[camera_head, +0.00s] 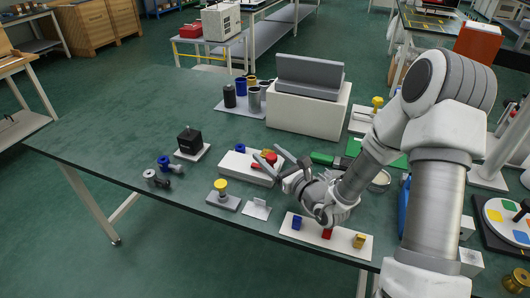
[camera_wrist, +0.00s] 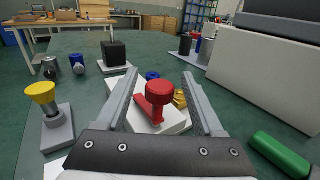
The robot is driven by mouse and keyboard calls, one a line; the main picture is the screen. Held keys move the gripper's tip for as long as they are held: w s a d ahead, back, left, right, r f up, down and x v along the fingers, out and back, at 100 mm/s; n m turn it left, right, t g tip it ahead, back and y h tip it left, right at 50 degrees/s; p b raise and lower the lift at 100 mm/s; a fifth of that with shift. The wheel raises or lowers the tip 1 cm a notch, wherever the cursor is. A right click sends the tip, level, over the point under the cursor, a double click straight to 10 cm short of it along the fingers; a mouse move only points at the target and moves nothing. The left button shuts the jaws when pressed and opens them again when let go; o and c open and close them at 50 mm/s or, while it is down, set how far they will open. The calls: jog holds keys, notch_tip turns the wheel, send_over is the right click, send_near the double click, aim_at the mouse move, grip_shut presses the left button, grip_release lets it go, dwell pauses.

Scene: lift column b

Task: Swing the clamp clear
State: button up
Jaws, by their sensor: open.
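What looks like the clamp, a red part with a round knob and a flat arm (camera_wrist: 160,95), stands on a white block (camera_wrist: 177,126). In the wrist view it shows between the fingers of my gripper (camera_wrist: 161,76), which is open. I cannot tell whether a finger touches it. A blue knob (camera_wrist: 152,76) and a brass-coloured part (camera_wrist: 180,98) sit behind it on the block. In the head view the white block (camera_head: 237,164) lies left of my gripper (camera_head: 267,153), and the fingers partly hide the red part.
A yellow-knobbed plunger (camera_head: 221,187) stands in front, and a black cube on a plate (camera_head: 190,142) stands to the left. A strip with blue, red and yellow blocks (camera_head: 312,232) lies near the front edge. A large white box (camera_head: 308,115) stands behind. The table's left end is clear.

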jog(key=shift+x, duration=1.3)
grip_shut()
